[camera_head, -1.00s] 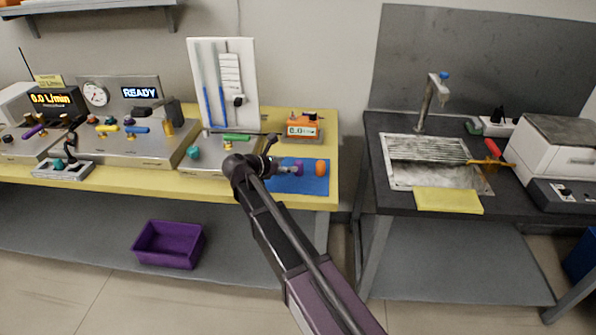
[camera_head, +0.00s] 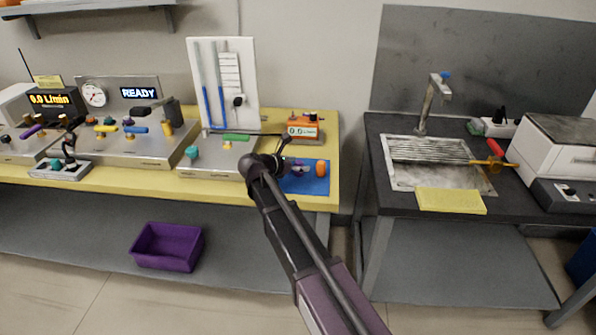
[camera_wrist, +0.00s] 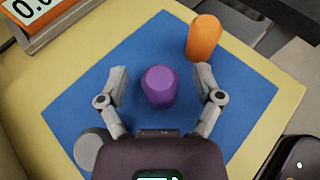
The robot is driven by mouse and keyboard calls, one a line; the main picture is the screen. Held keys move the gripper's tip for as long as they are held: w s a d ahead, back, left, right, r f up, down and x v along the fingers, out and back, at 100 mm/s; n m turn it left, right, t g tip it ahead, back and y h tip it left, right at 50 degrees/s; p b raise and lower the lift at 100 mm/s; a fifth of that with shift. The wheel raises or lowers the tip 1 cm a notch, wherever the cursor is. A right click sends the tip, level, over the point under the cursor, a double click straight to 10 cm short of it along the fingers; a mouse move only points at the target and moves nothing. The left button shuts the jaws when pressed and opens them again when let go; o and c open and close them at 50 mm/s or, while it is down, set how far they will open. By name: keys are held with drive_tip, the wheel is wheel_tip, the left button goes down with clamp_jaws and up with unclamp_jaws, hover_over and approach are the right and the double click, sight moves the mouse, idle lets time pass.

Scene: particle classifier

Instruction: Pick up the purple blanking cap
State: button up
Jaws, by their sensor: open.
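The purple blanking cap (camera_wrist: 159,86) stands on a blue mat (camera_wrist: 75,100) in the wrist view. My gripper (camera_wrist: 161,82) is open, with one finger on each side of the cap and a visible gap to each. In the head view the purple cap (camera_head: 298,168) is partly hidden by my gripper (camera_head: 290,170), which is over the blue mat (camera_head: 318,186). Whether the fingertips are level with the cap or above it is hard to tell.
An orange cap (camera_wrist: 204,37) stands on the mat just beyond my right finger. A grey round piece (camera_wrist: 90,148) lies near the left finger. An orange device with a display (camera_head: 304,128) stands behind the mat. The yellow bench edge (camera_head: 325,203) is close by.

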sight(299, 162)
idle(0.5)
drive_tip(key=c, duration=1.2)
drive_tip(key=shift+o, duration=0.2)
drive_tip(key=shift+r, duration=0.1)
wheel_tip(299, 162, up, 10)
drive_tip(key=p, duration=1)
